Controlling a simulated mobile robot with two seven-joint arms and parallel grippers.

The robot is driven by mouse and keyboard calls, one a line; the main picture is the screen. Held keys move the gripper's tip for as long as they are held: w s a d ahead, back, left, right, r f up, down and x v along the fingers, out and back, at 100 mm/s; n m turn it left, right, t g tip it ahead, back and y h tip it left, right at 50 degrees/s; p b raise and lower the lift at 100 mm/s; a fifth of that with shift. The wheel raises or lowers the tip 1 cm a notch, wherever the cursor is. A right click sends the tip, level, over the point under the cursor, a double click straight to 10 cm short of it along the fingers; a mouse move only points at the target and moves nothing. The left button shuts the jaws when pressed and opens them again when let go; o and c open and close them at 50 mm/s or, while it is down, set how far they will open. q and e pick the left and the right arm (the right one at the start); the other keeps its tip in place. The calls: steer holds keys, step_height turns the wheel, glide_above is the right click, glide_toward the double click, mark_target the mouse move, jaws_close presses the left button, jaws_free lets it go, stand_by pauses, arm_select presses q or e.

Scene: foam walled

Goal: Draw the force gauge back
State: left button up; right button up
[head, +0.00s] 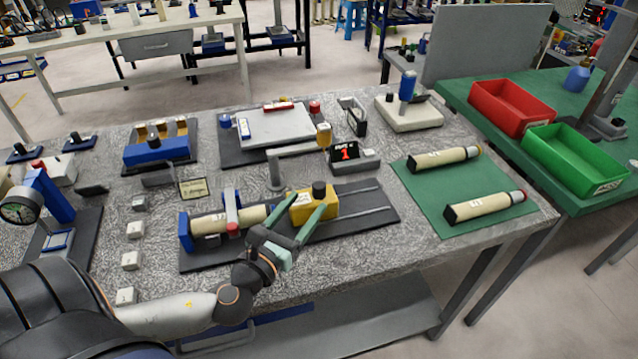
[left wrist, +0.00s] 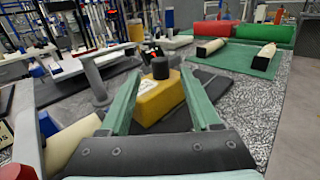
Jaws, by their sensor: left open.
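A yellow block with a black knob on top, which looks like the force gauge (head: 309,211), sits on the dark base plate (head: 358,218) with two rails running to its right. A cream cylinder (head: 208,224) lies in the holder to its left, its right end close to the yellow block. My left gripper (head: 296,213) reaches in from the front with its green fingers open. In the left wrist view the yellow block (left wrist: 158,101) stands between the two fingers, with its knob upright. I cannot tell whether either finger touches it. My right gripper is not in view.
A grey post with an arm (head: 276,175) stands just behind the block. A black display showing a red 1 (head: 349,152) is behind to the right. Two cream cylinders lie on a green mat (head: 412,190). The rails right of the block are clear.

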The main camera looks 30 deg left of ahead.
mark_target(316, 192)
arm_select(q)
steer(key=shift+w+a+p, duration=0.15)
steer(key=shift+w+p, duration=0.05)
steer(key=shift+w, duration=1.45)
steer(key=shift+w+a+p, duration=0.1)
steer(key=shift+w+p, duration=0.05)
steer(key=shift+w, duration=1.5)
steer(key=shift+c, duration=0.4)
jaws_close()
